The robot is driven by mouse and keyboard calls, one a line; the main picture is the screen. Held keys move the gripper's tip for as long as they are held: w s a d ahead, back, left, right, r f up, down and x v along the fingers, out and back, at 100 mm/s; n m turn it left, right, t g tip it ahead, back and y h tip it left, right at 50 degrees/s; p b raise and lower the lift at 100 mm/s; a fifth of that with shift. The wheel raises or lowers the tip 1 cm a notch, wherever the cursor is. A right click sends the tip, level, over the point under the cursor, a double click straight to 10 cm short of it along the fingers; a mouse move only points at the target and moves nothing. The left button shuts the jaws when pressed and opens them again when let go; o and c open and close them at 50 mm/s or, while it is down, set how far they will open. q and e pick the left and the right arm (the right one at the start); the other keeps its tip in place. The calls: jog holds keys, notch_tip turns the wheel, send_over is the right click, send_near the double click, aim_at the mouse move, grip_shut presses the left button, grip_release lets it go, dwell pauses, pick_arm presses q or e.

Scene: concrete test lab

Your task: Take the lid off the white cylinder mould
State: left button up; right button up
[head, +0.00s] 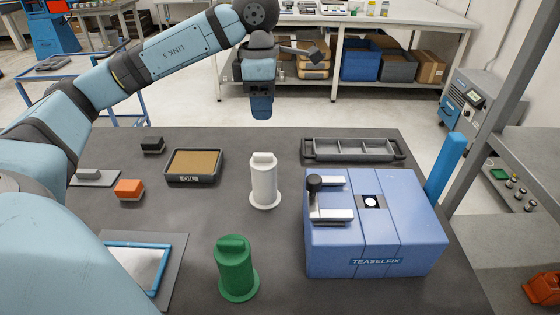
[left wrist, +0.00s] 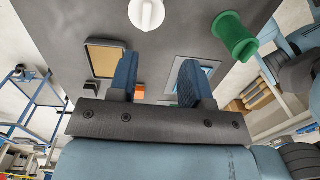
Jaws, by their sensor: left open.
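The white cylinder mould (head: 263,184) stands upright near the middle of the dark table. Its white lid (head: 263,159), with a raised block-shaped grip, sits on top. In the left wrist view the white mould (left wrist: 146,13) shows from above at the top edge, partly cut off. My left gripper (head: 261,112) is above and behind the mould in the head view, apart from it and pointing down. Its two blue fingers stand apart in the left wrist view (left wrist: 157,82), with nothing held between them. My right gripper is not in view.
A green cylinder mould (head: 236,270) stands in front of the white one. A blue TEASELFIX machine (head: 375,235) with a lever stands right. An oil tray (head: 193,180), orange block (head: 129,190) and blue-framed tray (head: 140,246) lie left. A grey sectioned tray (head: 352,158) lies behind the machine.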

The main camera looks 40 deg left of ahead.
pick_arm(q)
jog(key=a, duration=0.1)
jog(key=b, duration=0.1)
send_over(263, 154)
jog(key=shift+y, duration=0.3)
notch_tip(263, 154, down, 7)
jog(key=shift+s+f, duration=0.15)
jog(key=shift+w+f+b, duration=0.2)
jog(key=shift+f+b, duration=0.2)
jog(key=shift+f, duration=2.55)
jog(key=shift+c, duration=0.4)
grip_shut()
